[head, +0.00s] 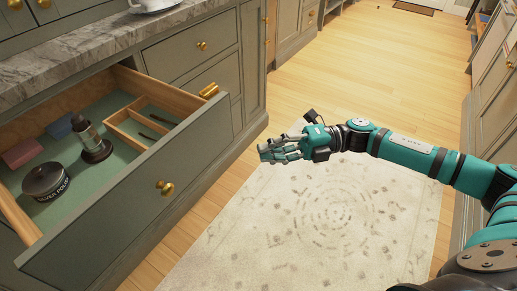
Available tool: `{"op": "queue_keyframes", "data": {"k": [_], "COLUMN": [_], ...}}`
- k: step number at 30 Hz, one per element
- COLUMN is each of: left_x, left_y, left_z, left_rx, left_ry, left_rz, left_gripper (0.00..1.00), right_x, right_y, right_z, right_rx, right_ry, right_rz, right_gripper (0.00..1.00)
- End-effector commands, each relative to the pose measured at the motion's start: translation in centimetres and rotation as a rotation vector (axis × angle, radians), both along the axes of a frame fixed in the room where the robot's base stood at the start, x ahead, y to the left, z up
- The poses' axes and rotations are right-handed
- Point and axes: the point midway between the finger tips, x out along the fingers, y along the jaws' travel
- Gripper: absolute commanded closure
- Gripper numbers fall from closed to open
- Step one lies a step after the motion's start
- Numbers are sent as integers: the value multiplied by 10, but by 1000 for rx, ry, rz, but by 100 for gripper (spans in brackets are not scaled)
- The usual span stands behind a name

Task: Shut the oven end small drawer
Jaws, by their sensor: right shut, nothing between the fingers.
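An open drawer (112,201) sticks out from the grey-green cabinets at the left, with a brass knob on its front. No oven shows that I can identify. My left gripper is out of the picture.
A marble countertop (100,42) with a white cup and saucer (153,5) runs above the drawer. Closed drawers and doors continue beyond it. A pale rug (330,215) lies on the wooden floor. More cabinets (495,100) stand at the right edge.

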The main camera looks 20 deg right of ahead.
Motion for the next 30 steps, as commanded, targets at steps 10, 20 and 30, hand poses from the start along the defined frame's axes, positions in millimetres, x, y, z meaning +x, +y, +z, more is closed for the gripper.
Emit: {"op": "queue_keyframes", "data": {"k": [10, 20, 30], "left_x": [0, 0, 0], "left_y": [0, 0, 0], "left_z": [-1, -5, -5], "left_rx": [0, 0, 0], "left_ry": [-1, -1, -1], "left_rz": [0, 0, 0], "left_gripper": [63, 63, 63], "right_x": [12, 43, 45], "right_y": [75, 99, 101], "right_z": [2, 0, 0], "right_rx": [5, 1, 1], "right_ry": [-2, 1, 2], "right_rz": [2, -2, -3], "right_gripper": [100, 100, 100]}}
